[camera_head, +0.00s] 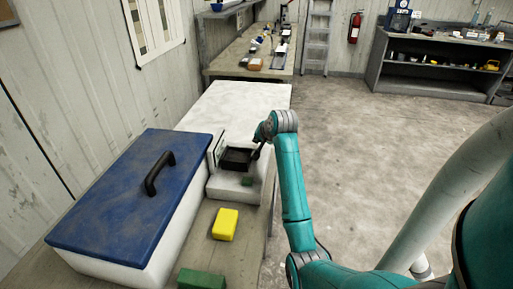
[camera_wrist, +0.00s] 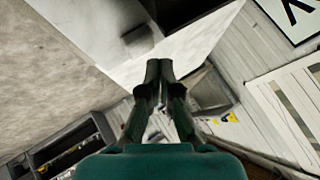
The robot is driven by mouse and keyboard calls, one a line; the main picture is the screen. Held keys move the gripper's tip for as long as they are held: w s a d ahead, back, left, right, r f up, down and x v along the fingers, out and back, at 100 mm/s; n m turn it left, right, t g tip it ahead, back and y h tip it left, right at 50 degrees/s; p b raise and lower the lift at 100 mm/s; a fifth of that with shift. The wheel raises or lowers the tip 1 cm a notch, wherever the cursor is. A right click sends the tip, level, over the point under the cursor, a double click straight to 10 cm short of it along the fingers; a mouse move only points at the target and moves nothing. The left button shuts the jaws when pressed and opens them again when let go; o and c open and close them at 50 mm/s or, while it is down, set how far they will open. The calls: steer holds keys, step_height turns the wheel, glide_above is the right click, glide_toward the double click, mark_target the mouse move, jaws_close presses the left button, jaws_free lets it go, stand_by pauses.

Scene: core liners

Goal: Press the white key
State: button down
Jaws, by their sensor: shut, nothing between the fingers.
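I cannot make out a white key in either view. A white machine (camera_head: 238,103) stands on the bench, with a dark tray-like recess (camera_head: 235,158) in its near end and a small green block or key (camera_head: 247,182) on the white front below it. My gripper (camera_head: 256,154) is shut and empty, at the right side of the recess, partly hidden behind the arm. In the wrist view its fingertips (camera_wrist: 158,66) are together, in front of a white surface with a small dark patch (camera_wrist: 136,36). I cannot tell whether the tips touch anything.
A white chest with a blue lid (camera_head: 125,195) and black handle (camera_head: 159,172) stands left. A yellow block (camera_head: 225,224) and a green block (camera_head: 201,279) lie on the bench in front. The floor (camera_head: 345,130) to the right is clear.

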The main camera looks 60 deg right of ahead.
mark_target(257, 147)
steer(key=shift+r, duration=2.45)
